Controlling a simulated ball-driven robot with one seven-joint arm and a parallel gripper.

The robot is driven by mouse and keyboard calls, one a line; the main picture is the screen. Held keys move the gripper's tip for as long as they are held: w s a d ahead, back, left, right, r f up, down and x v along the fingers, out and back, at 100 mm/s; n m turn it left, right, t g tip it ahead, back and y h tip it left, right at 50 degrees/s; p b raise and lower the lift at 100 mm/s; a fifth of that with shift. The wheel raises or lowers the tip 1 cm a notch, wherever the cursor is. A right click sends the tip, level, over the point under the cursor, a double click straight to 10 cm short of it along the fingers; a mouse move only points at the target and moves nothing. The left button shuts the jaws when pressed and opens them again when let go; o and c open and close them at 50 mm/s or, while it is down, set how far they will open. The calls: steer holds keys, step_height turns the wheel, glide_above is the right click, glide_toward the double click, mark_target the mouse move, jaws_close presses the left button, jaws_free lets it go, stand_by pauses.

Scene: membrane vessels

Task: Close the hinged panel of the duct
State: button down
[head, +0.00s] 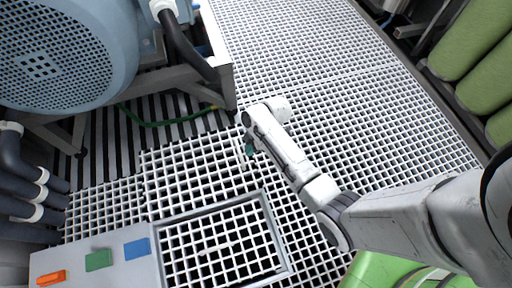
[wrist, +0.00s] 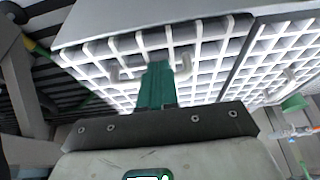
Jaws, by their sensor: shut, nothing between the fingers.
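A square framed grating (head: 270,205) lies at the bottom middle of the head view, with darker gaps inside its frame; I take it for the duct's hinged panel, but cannot tell its angle. My gripper (head: 249,149) is above and beyond its far edge, pointing down over the floor grating. In the wrist view, the teal fingers of my gripper (wrist: 157,85) are together and empty. They are in front of a white grating (wrist: 210,50) and between the two ends of a pale, handle-like bar (wrist: 184,68). I cannot tell whether they touch it. The hinge is not clear in either view.
A large blue-grey motor (head: 70,55) on a metal frame stands at the upper left, with a green hose (head: 165,122) below it. A pale box (head: 120,270) with coloured blocks is at the lower left. Green cylinders (head: 475,45) line the right. Open floor grating (head: 330,60) lies beyond my gripper.

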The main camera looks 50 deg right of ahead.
steer(key=p+v, duration=0.4)
steer(key=v, duration=0.6)
steer(key=shift+r, duration=0.3)
steer(key=shift+a, duration=0.1)
steer(key=s+a+r+m+h, duration=0.1)
steer(key=s+a+r+m, duration=0.25)
steer(key=s, duration=0.25)
steer(key=s+a+r+m+g+h, duration=0.1)
steer(key=s+a+r+m, duration=0.15)
steer(key=s+m, duration=0.2)
steer(key=s+a+r+m+h, duration=0.2)
steer(key=s+r+m, duration=0.15)
steer(key=s, duration=0.25)
step_height(320, 180, up, 27)
steer(key=p, duration=2.7)
steer(key=shift+d, duration=0.2)
steer(key=shift+s+f, duration=0.1)
